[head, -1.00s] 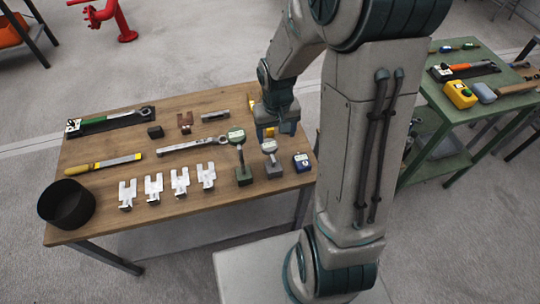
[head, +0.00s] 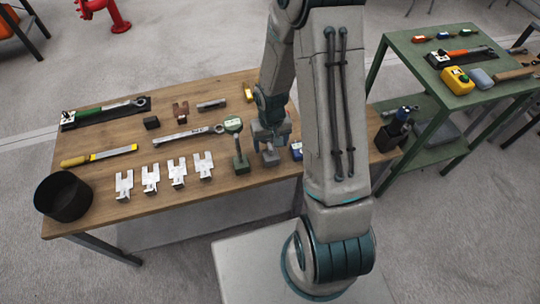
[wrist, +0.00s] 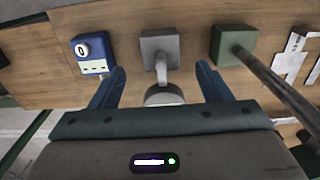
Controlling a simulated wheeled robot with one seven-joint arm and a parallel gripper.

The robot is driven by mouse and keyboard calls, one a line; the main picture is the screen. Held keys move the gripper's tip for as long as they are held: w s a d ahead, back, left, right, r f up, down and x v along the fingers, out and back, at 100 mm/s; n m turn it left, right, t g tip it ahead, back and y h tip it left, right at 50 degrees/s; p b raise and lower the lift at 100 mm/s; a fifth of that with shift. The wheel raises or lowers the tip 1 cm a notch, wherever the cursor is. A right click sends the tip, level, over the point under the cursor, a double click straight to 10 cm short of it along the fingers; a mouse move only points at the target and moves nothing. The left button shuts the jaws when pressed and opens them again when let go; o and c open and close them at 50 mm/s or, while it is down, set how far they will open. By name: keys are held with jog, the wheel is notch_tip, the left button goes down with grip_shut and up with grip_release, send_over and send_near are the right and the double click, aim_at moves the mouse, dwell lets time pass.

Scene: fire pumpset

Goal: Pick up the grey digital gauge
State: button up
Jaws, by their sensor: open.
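The grey digital gauge (wrist: 160,44) has a square grey base, a bent neck and a round head. In the wrist view it lies between the two blue fingers of my gripper (wrist: 160,70), which is open. I see no clear contact between fingers and gauge. In the head view my gripper (head: 267,138) is right over the gauge (head: 270,157) on the wooden table; its upper part is hidden by the gripper.
A green gauge on a post (head: 240,165) stands close on the left, and a blue box-shaped device (head: 297,150) on the right. Several silver forked brackets (head: 178,172) lie further left. A black round bin (head: 63,197) stands at the table's left corner. A green cart (head: 425,60) is at right.

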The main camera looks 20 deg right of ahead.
aim_at(270, 150)
jog(key=shift+f, duration=2.35)
grip_shut()
jog(key=shift+r, duration=0.15)
